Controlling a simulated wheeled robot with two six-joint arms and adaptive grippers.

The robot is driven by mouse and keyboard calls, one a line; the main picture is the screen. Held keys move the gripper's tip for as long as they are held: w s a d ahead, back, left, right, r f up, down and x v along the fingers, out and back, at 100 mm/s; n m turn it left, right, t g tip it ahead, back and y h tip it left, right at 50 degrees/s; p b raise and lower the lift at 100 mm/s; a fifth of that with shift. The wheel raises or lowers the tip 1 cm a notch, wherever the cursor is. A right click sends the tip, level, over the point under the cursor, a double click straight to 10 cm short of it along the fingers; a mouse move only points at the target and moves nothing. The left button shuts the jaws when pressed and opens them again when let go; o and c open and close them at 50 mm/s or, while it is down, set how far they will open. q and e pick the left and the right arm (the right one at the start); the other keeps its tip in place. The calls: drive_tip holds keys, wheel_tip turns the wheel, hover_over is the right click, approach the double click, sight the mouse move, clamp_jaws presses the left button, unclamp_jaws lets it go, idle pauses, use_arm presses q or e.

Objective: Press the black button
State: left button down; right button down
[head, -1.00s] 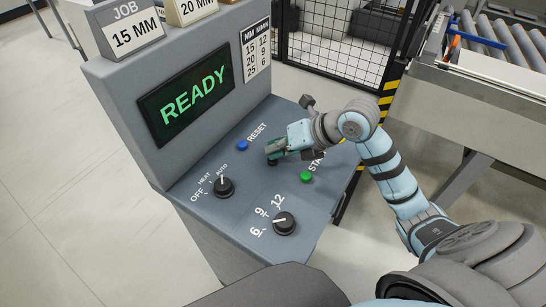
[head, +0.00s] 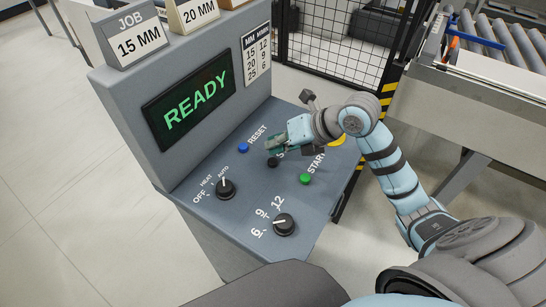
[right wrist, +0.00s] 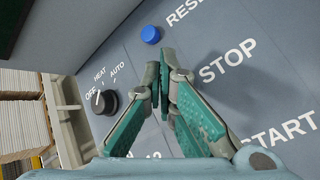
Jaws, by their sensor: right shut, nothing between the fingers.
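The black button (head: 272,162) is on the sloped grey control panel (head: 235,225), between the blue RESET button (head: 243,147) and the green START button (head: 305,179). My right gripper (head: 270,147) is shut and empty, its fingertips just above and behind the black button in the head view, with a small gap showing. In the right wrist view the closed fingertips (right wrist: 172,62) point at the panel beside the STOP label (right wrist: 228,62). They hide the black button there. My left gripper is not in view.
A dial with OFF, HEAT and AUTO marks (head: 225,189) and a numbered dial (head: 284,225) stick up from the panel. The upright screen (head: 190,103) reads READY. A mesh fence (head: 345,45) and a roller conveyor (head: 500,40) stand behind.

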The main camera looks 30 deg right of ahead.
sight(275, 159)
wheel_tip(275, 159, up, 4)
drive_tip(key=p, duration=0.3)
drive_tip(key=shift+r, duration=0.2)
drive_tip(key=shift+f, duration=0.1)
idle(0.4)
